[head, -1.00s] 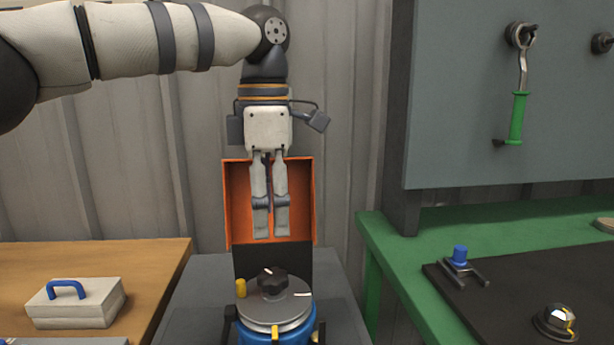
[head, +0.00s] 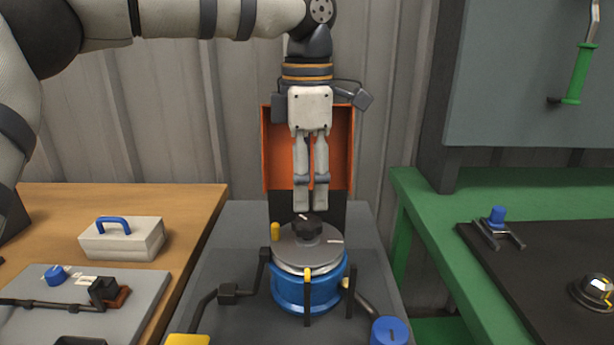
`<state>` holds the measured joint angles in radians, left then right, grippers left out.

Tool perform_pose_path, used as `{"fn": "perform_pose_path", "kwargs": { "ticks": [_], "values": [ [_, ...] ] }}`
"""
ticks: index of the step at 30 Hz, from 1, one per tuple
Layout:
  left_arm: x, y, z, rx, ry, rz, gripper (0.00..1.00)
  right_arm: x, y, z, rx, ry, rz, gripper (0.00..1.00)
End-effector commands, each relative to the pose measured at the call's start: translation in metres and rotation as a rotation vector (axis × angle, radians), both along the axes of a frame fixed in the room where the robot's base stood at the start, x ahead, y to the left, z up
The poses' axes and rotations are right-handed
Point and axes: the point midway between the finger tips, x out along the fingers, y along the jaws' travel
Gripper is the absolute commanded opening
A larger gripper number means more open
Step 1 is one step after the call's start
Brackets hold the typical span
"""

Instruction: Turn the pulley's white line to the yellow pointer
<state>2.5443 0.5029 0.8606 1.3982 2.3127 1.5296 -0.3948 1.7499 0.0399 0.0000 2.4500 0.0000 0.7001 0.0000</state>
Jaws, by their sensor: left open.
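A yellow peg (head: 275,231) stands at the disc's left edge. A yellow tip (head: 307,273) tops a dark post at the front rim; I cannot tell for certain which yellow part is the pointer. My left gripper (head: 311,207) points down, open and empty, with fingertips just above the knob, apparently apart from it. My right gripper is out of view.
An orange-framed panel (head: 343,150) stands behind the pulley. Dark bent arms and a blue cap (head: 389,331) surround the stand. A wooden table (head: 190,215) with a toolbox (head: 122,240) is left; a green bench (head: 425,205) with a black board (head: 520,260) is right.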

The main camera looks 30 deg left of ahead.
Motion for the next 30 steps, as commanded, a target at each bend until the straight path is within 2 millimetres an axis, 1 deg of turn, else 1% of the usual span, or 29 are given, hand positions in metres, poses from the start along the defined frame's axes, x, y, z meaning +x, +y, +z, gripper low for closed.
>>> {"fn": "perform_pose_path", "kwargs": {
  "ticks": [24,30],
  "values": [
    [0.000,0.000,-0.052,0.000,0.001,0.000,0.57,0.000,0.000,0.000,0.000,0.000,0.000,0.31],
    [0.000,0.000,-0.060,0.001,0.001,0.000,0.57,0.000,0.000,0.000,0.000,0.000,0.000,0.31]
  ]
}}
